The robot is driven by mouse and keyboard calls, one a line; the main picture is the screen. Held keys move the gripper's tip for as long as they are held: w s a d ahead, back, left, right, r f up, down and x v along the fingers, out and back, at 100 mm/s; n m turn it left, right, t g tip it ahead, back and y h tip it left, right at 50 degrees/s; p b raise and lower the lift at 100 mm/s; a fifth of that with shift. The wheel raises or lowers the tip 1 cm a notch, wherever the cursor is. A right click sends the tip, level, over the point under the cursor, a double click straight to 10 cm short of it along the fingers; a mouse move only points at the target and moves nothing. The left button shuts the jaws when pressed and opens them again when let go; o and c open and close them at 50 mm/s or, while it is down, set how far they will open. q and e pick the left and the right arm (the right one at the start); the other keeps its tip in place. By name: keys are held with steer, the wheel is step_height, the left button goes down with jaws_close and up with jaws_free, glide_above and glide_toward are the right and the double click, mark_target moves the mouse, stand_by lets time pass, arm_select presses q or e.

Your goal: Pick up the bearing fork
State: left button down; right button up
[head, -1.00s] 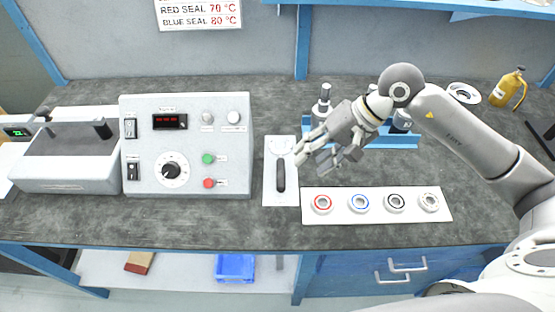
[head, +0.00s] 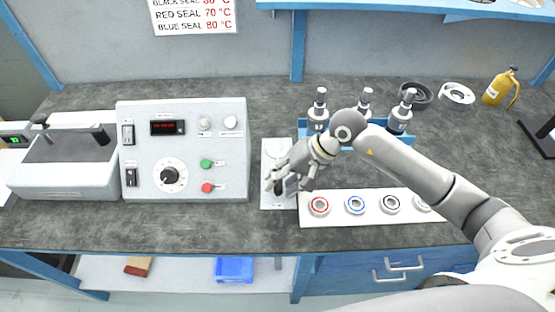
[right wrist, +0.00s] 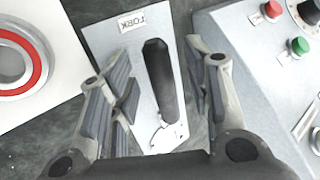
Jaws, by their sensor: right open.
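The bearing fork (right wrist: 160,80), with a black handle and a light metal head, lies on a white plate (right wrist: 108,38) labelled FORK. In the head view the plate (head: 268,203) sits just right of the control box, and my right gripper hides much of the fork. My right gripper (head: 279,188) is open above the plate. In the right wrist view its two fingers (right wrist: 157,62) stand on either side of the black handle, with visible gaps and nothing gripped. My left gripper is not in view.
A white strip (head: 330,219) with several ringed seals lies right of the fork plate. The control box (head: 233,155) with knobs and buttons stands close on the left. A blue rack (head: 302,128) with several bottle-like tools is behind my right arm. The bench front is clear.

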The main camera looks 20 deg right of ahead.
steer(key=shift+w+a+f, duration=0.1)
steer(key=shift+a+f, duration=0.1)
steer(key=shift+f, duration=0.1)
steer(key=shift+c, duration=0.2)
jaws_close()
steer(key=shift+r, duration=0.1)
steer(key=shift+r, duration=0.1)
